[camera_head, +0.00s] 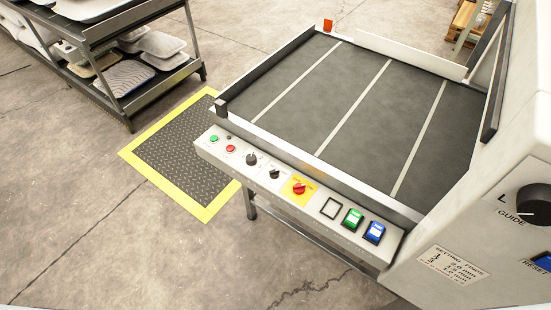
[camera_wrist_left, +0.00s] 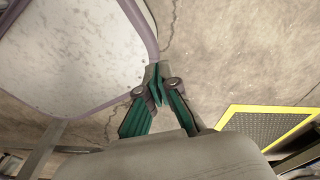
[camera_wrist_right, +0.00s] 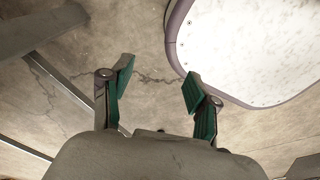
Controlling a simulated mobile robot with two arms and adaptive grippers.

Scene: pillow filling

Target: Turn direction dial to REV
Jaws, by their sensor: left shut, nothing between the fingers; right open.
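The control panel (camera_head: 240,175) runs along the front edge of the conveyor in the head view. My left gripper (camera_wrist_left: 157,84) is shut and empty in the left wrist view. My right gripper (camera_wrist_right: 158,80) is open and empty in the right wrist view. Neither gripper shows in the head view.
The panel also has a green button (camera_head: 214,139), a red button (camera_head: 230,149), a green rocker (camera_head: 352,218) and a blue rocker (camera_head: 374,232). A large GUIDE knob (camera_head: 535,205) is on the white housing at right. A yellow-edged mat (camera_head: 185,150) and a shelf rack (camera_head: 130,100) stand left.

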